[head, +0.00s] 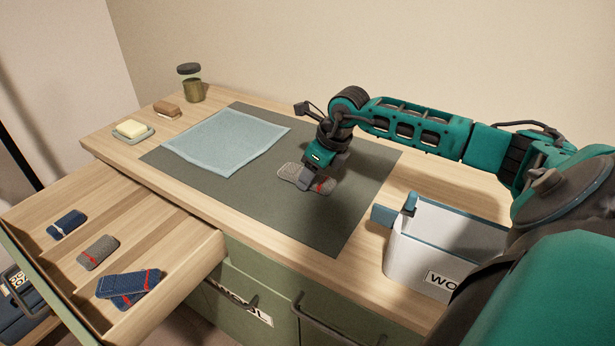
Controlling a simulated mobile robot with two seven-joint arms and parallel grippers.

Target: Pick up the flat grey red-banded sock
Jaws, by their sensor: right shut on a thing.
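A flat grey sock with a red band (291,172) lies on the dark mat (330,222) on the counter. My right gripper (308,181) reaches down over the middle of this sock and is shut on it. The sock appears to be at mat level; I cannot tell whether it is lifted. The fingers hide part of it. Another grey sock with a red band (98,252) lies folded in the open drawer at the left. My left gripper is not in view.
The open drawer (182,262) also holds blue socks (128,286). A light blue cloth (222,143) lies on the mat. A white bin (435,250) stands at the right. A soap dish (133,132), brown block (167,109) and jar (192,90) stand at the back left.

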